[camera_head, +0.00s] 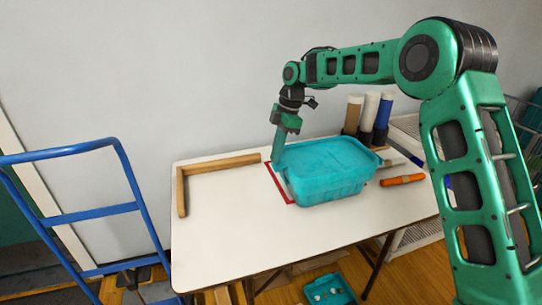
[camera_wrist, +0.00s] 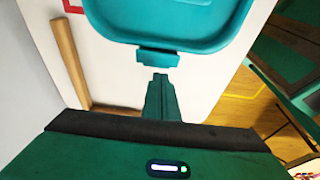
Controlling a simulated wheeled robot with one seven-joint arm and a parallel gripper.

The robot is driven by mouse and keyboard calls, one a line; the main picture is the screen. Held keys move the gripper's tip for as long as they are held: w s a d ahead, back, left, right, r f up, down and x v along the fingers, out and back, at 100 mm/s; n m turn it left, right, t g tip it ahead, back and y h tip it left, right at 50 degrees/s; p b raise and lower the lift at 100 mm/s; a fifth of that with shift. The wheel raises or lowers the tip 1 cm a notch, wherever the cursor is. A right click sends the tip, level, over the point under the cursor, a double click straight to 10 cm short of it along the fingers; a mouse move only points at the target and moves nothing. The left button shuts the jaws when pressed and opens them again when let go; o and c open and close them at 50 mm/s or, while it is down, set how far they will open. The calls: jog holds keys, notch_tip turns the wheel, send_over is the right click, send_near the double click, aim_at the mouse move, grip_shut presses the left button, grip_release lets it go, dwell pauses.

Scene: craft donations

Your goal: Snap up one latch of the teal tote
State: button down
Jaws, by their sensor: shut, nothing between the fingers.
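The teal tote (camera_head: 335,172) stands on the white table with its lid on. One latch (camera_wrist: 158,57) of the tote shows in the wrist view as a teal tab at the middle of the near edge. I cannot tell whether it is up or down. My gripper (camera_head: 276,164) is at the tote's left end, pointing down. In the wrist view its fingertips (camera_wrist: 160,76) are together and empty, just short of the latch. I cannot tell whether they touch it. The tote's far end is outside the wrist view.
A red outline (camera_head: 281,188) is marked on the white table (camera_head: 235,230) beside the tote. A wooden corner piece (camera_head: 222,166) lies left. Upright rolls (camera_head: 371,112) stand behind, and an orange tool (camera_head: 402,180) lies right. A blue hand truck (camera_head: 88,213) stands left of the table.

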jog(key=s+a, duration=0.2)
jog(key=a, duration=0.2)
jog(key=a+v, duration=0.1)
jog(key=v, duration=0.8)
